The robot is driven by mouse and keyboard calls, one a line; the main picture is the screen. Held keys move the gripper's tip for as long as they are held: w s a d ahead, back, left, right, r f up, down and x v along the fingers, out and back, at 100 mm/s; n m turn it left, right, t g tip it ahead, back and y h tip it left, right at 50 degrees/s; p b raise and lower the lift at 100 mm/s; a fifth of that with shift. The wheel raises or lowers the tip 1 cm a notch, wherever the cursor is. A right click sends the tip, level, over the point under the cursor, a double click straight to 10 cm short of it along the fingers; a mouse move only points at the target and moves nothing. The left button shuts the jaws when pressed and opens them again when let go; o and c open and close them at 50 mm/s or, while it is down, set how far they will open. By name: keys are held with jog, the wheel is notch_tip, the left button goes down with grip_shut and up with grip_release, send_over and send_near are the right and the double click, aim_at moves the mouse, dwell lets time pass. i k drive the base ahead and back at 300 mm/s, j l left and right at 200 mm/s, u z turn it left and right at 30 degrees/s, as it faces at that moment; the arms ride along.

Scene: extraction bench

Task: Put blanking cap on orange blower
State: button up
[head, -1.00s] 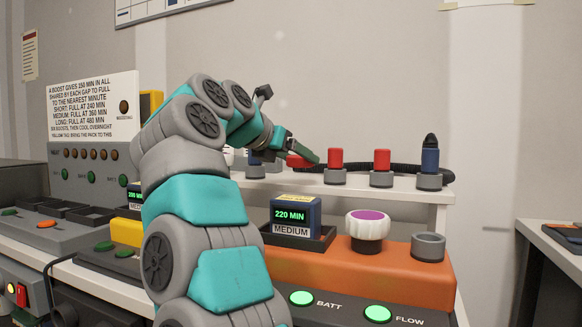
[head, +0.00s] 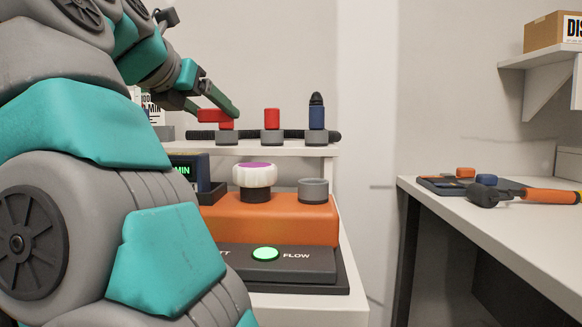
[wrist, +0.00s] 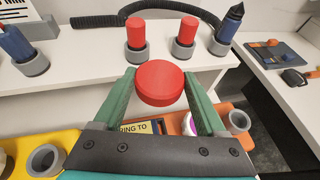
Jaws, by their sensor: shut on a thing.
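My gripper (wrist: 158,88) is shut on a round red cap (wrist: 161,82), which sits between its two green fingertips. In the head view my gripper (head: 217,112) holds the red cap (head: 206,116) in the air, above and to the left of the orange blower (head: 270,218). The blower has a white knob with a purple top (head: 255,176) and an open grey ring (head: 312,190) at its right end. The ring also shows in the wrist view (wrist: 238,122), to the right of my gripper. My arm hides the blower's left part.
A white shelf (head: 290,150) behind the blower bears red plugs (head: 272,118) and a black-tipped blue plug (head: 317,117) in grey holders. A dark hose runs behind them. A separate bench (head: 480,225) on the right holds tools, beyond a gap.

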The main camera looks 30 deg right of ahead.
aim_at(314, 181)
jog(key=k+l, duration=0.45)
jog(key=k, duration=0.15)
jog(key=k+l, duration=0.45)
jog(key=k+u, duration=0.05)
jog(key=k, duration=0.05)
